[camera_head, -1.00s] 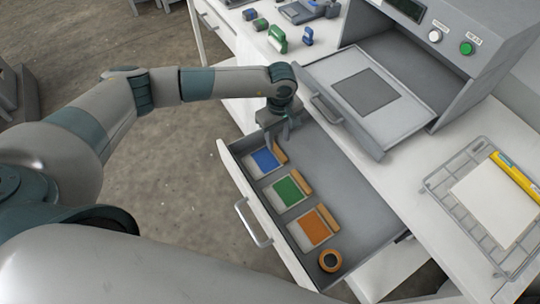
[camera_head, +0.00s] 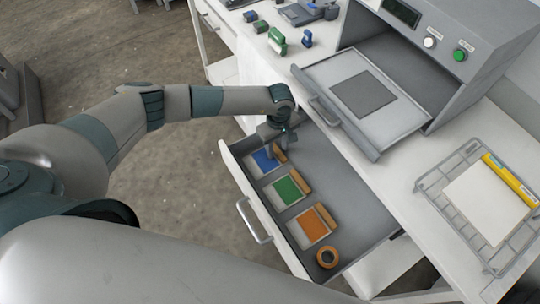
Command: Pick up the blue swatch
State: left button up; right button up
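The blue swatch (camera_head: 264,161) lies on a pale card at the far end of the open drawer (camera_head: 350,212). An orange-brown block (camera_head: 280,154) sits along its right side. My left gripper (camera_head: 273,147) points down into the drawer, right over the blue swatch and its block, and partly covers them. Its fingers are small here, and I cannot tell whether they are apart or closed, or whether they touch the swatch. My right gripper is not in view.
Green (camera_head: 287,190) and orange (camera_head: 313,226) swatches with blocks and an orange ring (camera_head: 328,257) lie nearer in the drawer. The press tray (camera_head: 362,95) juts out above the drawer's right side. A wire rack (camera_head: 480,205) holds a white sheet and yellow bar.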

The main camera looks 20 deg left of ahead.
pick_arm(q)
grip_shut()
jog(key=shift+r, duration=0.15)
jog(key=shift+r+b, duration=0.45)
jog(key=shift+r, duration=0.1)
notch_tip(320, 180, up, 9)
jog(key=b, duration=0.3)
jog(key=shift+f, duration=0.15)
